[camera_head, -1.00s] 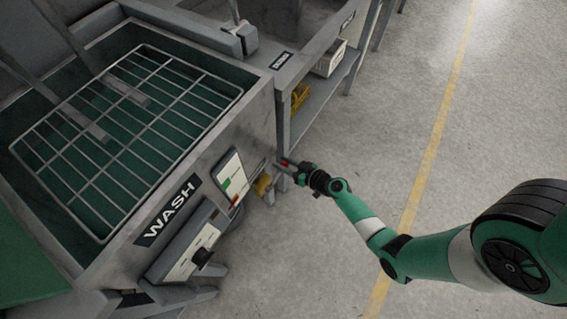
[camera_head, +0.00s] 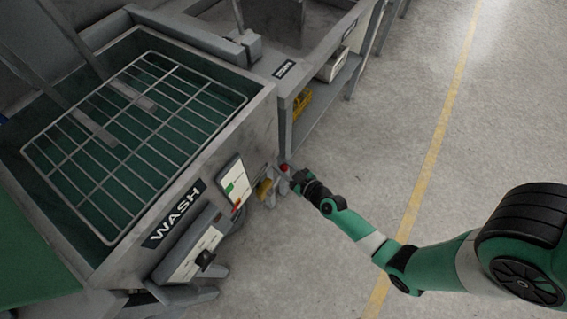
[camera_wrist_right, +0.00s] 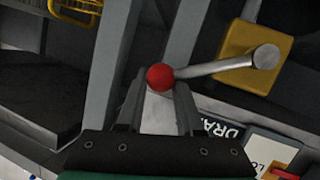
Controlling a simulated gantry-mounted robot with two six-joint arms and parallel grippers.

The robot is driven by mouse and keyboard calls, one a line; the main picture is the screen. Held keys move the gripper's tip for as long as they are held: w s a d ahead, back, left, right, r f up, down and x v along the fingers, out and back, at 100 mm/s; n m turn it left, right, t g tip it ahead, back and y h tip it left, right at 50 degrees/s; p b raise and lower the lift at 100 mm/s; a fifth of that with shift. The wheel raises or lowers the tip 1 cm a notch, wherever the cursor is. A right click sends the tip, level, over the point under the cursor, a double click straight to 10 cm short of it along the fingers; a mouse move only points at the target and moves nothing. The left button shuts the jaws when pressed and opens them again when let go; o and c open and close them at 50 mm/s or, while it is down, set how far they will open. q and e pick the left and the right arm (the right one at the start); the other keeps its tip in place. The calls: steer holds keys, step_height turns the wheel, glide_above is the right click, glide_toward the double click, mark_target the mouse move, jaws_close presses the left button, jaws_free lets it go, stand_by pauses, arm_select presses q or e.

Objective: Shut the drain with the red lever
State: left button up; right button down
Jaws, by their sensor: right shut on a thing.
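The red lever's ball (camera_wrist_right: 160,77) sits between the fingertips of my right gripper (camera_wrist_right: 159,95), which is shut on it in the right wrist view. The lever's metal rod (camera_wrist_right: 215,67) runs right to a round metal pivot at the yellow valve body (camera_wrist_right: 240,50). In the head view the red ball (camera_head: 284,168) shows small at my right gripper (camera_head: 291,178), near the wash tank's right front corner. The yellow valve (camera_head: 264,188) is just left of it. A partly hidden label reading "DRA" (camera_wrist_right: 222,130) is below the rod. My left gripper is not in view.
The wash tank (camera_head: 262,112) has a wire rack (camera_head: 140,135) over its green inside. A control box (camera_head: 195,250) hangs below the WASH sign. A bench with a lower shelf (camera_head: 325,95) stands beyond the tank. The floor to the right is open.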

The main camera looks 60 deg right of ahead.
steer(key=shift+s+a+f, duration=0.15)
steer(key=shift+a+f, duration=0.05)
steer(key=shift+f, duration=0.15)
stand_by(0.5)
steer(key=c, duration=1)
jaws_free()
steer(key=o, duration=0.6)
steer(key=shift+a, duration=0.4)
steer(key=shift+o, duration=0.2)
steer(key=shift+d+r, duration=0.15)
steer(key=shift+d, duration=0.1)
steer(key=v, duration=1.1)
steer(key=shift+s+b, duration=0.3)
steer(key=shift+b, duration=0.05)
steer(key=shift+a+r, duration=0.1)
